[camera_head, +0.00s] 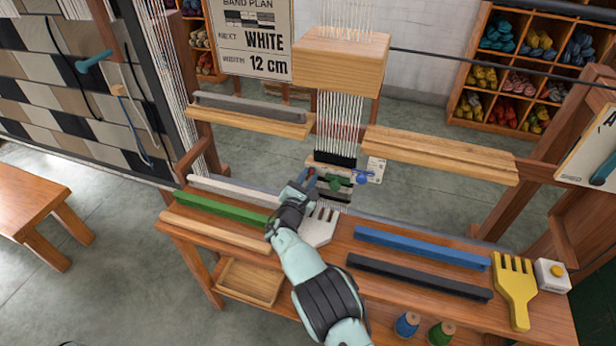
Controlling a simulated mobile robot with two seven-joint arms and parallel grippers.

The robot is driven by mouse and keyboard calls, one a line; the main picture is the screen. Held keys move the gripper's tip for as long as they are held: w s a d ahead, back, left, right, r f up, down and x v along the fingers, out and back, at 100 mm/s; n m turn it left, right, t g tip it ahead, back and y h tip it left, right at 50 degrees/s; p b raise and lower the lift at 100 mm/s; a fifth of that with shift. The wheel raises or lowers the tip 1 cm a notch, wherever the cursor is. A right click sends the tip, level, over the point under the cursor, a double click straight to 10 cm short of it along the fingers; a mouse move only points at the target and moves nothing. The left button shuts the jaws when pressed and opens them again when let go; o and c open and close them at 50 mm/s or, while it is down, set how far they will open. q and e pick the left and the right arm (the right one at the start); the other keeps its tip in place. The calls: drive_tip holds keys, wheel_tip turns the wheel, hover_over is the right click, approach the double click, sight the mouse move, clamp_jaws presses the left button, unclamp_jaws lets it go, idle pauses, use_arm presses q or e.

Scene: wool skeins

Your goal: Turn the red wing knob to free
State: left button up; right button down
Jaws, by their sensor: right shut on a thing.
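The red wing knob (312,172) is at the left end of a row of knobs below the hanging white warp threads. Only a small reddish part of it shows; my gripper hides the rest, so its angle cannot be told. A green knob (335,183) and a blue knob (362,178) are to its right. My right gripper (307,182) reaches up from the bottom of the view and is shut on the red knob.
A pale fork-shaped beater (320,228) lies on the bench close beside my right wrist. Green (220,211), blue (420,248) and black (418,277) bars lie to either side. A yellow fork (515,290) is at the right. A wooden block (341,62) hangs above.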

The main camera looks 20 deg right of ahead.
use_arm(q)
drive_tip(key=shift+s+d+r+g+h+p, duration=0.2)
drive_tip(key=shift+s+d+r+p, duration=0.15)
drive_tip(key=shift+s+r, duration=0.25)
drive_tip(key=shift+s+d+r+g+h+p, duration=0.1)
drive_tip(key=shift+s+d+r+g+p, duration=0.2)
drive_tip(key=shift+s, duration=0.4)
use_arm(e)
drive_tip(key=shift+n, duration=1.9)
drive_tip(key=shift+f, duration=0.1)
drive_tip(key=c, duration=1.2)
unclamp_jaws()
use_arm(q)
drive_tip(key=shift+r, duration=0.1)
use_arm(e)
drive_tip(key=shift+a, duration=0.1)
drive_tip(key=shift+s+a, duration=0.2)
drive_tip(key=shift+s, duration=0.1)
use_arm(q)
drive_tip(key=shift+g, duration=0.5)
drive_tip(key=s+r, duration=0.1)
drive_tip(key=s+d+r+p, duration=0.1)
drive_tip(key=s+p, duration=0.1)
drive_tip(key=shift+s+d+r, duration=0.3)
drive_tip(key=shift+r, duration=0.1)
use_arm(e)
drive_tip(key=v, duration=1.2)
drive_tip(key=shift+s+a, duration=0.15)
drive_tip(key=shift+s, duration=0.15)
